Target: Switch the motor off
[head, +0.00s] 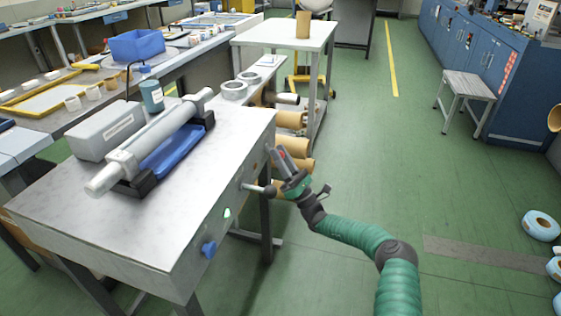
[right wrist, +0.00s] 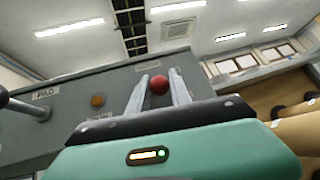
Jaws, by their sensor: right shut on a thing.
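The machine (head: 160,240) is a grey-topped bench with controls on its right side face. A red round knob (right wrist: 159,84) sits on this panel; a bit of red shows in the head view (head: 282,155). My right gripper (head: 277,156) reaches the panel from the right. In the right wrist view its two fingers (right wrist: 158,88) stand on either side of the red knob and are shut on it. The fingers and the gripper body hide the knob's base. A label near it is partly covered. My left gripper is not in view.
A lever with a dark ball (head: 268,190) juts out close below my right gripper. An amber button (right wrist: 97,100), a green button (head: 227,213) and a blue knob (head: 209,248) are on the panel. Cardboard tubes (head: 292,146) lie behind.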

